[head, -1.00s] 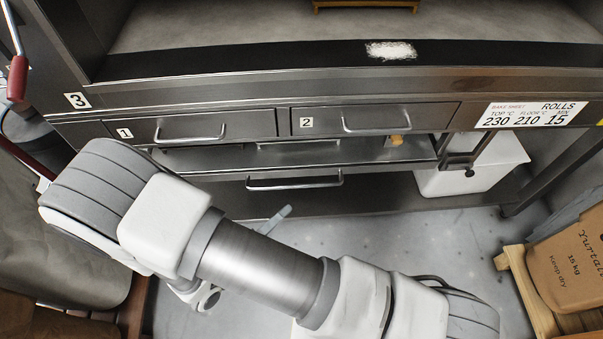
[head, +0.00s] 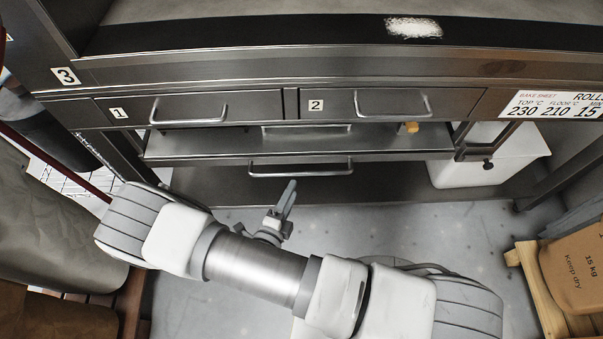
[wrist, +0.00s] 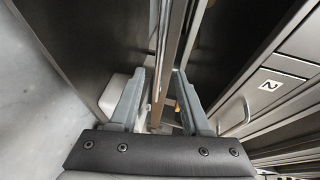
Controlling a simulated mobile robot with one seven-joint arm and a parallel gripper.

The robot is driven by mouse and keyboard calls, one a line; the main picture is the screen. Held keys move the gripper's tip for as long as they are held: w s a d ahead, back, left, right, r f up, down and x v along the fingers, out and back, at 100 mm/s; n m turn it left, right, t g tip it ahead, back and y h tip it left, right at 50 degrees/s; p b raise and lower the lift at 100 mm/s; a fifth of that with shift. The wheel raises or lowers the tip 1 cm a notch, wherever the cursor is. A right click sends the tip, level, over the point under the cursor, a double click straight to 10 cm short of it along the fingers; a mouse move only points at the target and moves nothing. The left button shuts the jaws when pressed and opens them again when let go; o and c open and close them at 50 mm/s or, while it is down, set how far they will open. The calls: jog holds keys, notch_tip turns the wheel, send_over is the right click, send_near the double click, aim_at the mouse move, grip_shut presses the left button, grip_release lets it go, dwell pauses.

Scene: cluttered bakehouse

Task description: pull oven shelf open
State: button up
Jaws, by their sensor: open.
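The oven shelf (head: 215,149) is a flat metal slide-out below drawers 1 and 2, and it sticks out a little past them. Its bar handle (head: 301,172) runs along the front edge. My gripper (head: 288,192) is just below and in front of the handle in the head view, its fingers pointing at it. In the wrist view my gripper (wrist: 159,76) is open, with the shelf's metal front edge (wrist: 176,40) running between the fingers in the picture. I cannot tell whether the fingers touch the handle.
Drawer 1 (head: 250,106) and drawer 2 (head: 335,104) are shut above the shelf. A small orange-tan object (head: 411,127) shows at the shelf's right. A white bin (head: 450,172) stands beneath at right. A sack on a wooden pallet (head: 530,270) is at lower right. Grey floor lies open between.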

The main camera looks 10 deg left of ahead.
aim_at(300, 175)
jog(key=b+x, duration=0.1)
jog(key=x, duration=0.7)
jog(key=shift+w, duration=0.1)
jog(key=shift+c, duration=0.2)
grip_shut()
dwell(1.0)
